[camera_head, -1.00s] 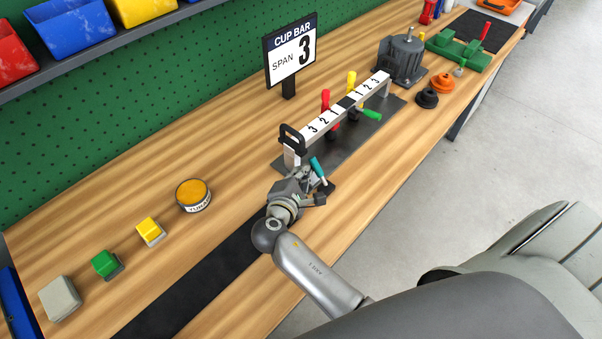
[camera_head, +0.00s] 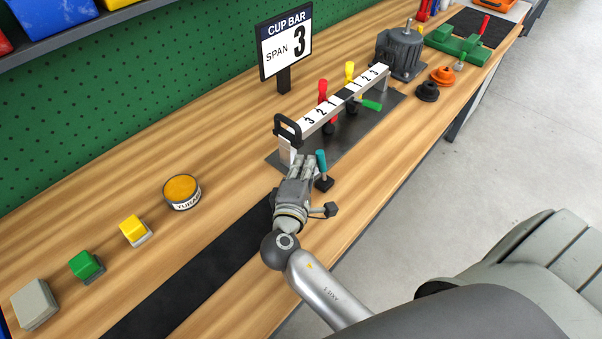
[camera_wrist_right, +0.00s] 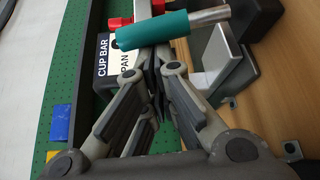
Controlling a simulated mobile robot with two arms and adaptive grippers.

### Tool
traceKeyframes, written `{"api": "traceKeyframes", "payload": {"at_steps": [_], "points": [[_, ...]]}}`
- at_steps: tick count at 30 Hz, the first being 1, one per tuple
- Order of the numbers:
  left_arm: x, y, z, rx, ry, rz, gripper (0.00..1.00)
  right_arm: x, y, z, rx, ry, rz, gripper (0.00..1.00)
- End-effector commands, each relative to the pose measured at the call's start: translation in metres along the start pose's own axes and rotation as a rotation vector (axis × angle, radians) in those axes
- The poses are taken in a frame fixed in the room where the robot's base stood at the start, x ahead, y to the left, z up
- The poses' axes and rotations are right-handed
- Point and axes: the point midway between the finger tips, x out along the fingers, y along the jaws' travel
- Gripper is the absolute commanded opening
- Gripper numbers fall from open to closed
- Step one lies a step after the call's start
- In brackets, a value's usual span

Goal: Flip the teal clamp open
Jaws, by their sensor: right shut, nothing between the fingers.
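The teal clamp (camera_head: 321,163) stands on a small dark base at the near end of the dark fixture plate (camera_head: 367,130). Its teal handle points up, leaning slightly left, in the head view. In the right wrist view the teal handle (camera_wrist_right: 152,30) lies across the picture just beyond my fingertips, its metal rod running right to the clamp body. My right gripper (camera_head: 301,163) is shut and empty, just left of the handle. In the wrist view its fingertips (camera_wrist_right: 155,62) overlap the handle's lower edge; I cannot tell whether they touch. My left gripper is out of view.
A numbered bar (camera_head: 346,98) with a black handle (camera_head: 288,127) spans the plate beside red, yellow and green-handled clamps. A "SPAN 3" sign (camera_head: 285,47) stands behind. A grey motor (camera_head: 400,52) stands farther back.

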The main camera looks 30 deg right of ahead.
Motion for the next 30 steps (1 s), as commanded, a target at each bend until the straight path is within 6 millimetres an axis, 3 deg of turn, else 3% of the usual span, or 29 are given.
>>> {"api": "traceKeyframes", "payload": {"at_steps": [1, 3, 12, 30], "points": [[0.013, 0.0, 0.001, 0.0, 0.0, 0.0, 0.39, 0.0, -0.006, 0.001, 0.025, -0.001, 0.015, 0.0], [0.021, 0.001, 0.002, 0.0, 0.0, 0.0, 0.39, -0.002, -0.005, 0.003, 0.058, -0.001, 0.035, 0.0], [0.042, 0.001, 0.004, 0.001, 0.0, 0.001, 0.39, -0.005, 0.001, 0.009, 0.152, 0.0, 0.089, 0.0], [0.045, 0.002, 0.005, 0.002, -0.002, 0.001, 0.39, -0.006, 0.004, 0.011, 0.175, 0.0, 0.103, 0.0]]}}
